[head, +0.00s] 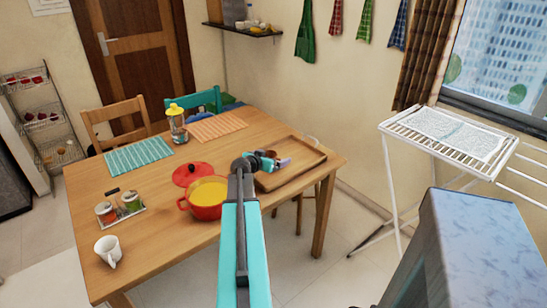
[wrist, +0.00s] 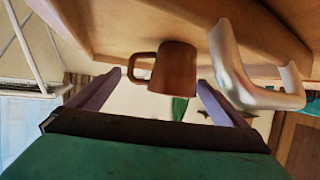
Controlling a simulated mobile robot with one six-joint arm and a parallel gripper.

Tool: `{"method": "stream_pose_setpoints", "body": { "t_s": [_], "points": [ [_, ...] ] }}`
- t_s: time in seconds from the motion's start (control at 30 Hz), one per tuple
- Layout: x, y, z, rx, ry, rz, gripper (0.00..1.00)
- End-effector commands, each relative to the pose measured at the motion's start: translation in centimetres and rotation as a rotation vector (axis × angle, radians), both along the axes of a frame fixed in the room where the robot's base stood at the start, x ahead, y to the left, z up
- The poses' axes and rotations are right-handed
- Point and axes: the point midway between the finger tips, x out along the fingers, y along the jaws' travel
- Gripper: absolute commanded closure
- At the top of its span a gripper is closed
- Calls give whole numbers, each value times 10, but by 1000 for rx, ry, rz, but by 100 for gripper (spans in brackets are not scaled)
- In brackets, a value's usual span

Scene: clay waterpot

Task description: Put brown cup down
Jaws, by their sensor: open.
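The brown cup (wrist: 175,70) shows in the wrist view, which is upside down, with its handle to the left. It appears upright, its base against the wooden tray (wrist: 125,25). My gripper (wrist: 160,80) is open, and the cup is seen between its fingers with a gap on each side. In the head view, my gripper (head: 284,162) is over the left part of the tray (head: 300,176). The cup is mostly hidden there by my gripper.
A metal tray handle (wrist: 250,80) is close to one finger. A red pot (head: 205,205) with yellow contents stands left of my arm, by its red lid (head: 193,174). A white mug (head: 107,250) and a jar rack (head: 120,208) are further left. The tray's right part is bare.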

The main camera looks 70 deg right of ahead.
Motion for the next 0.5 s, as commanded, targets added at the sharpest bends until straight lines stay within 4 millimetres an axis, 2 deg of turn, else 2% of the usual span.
{"method": "stream_pose_setpoints", "body": {
  "t_s": [0.27,0.5],
  "points": [
    [0,0,3,0,0,0,2],
    [2,18,8,-1,0,0,2]
  ]
}}
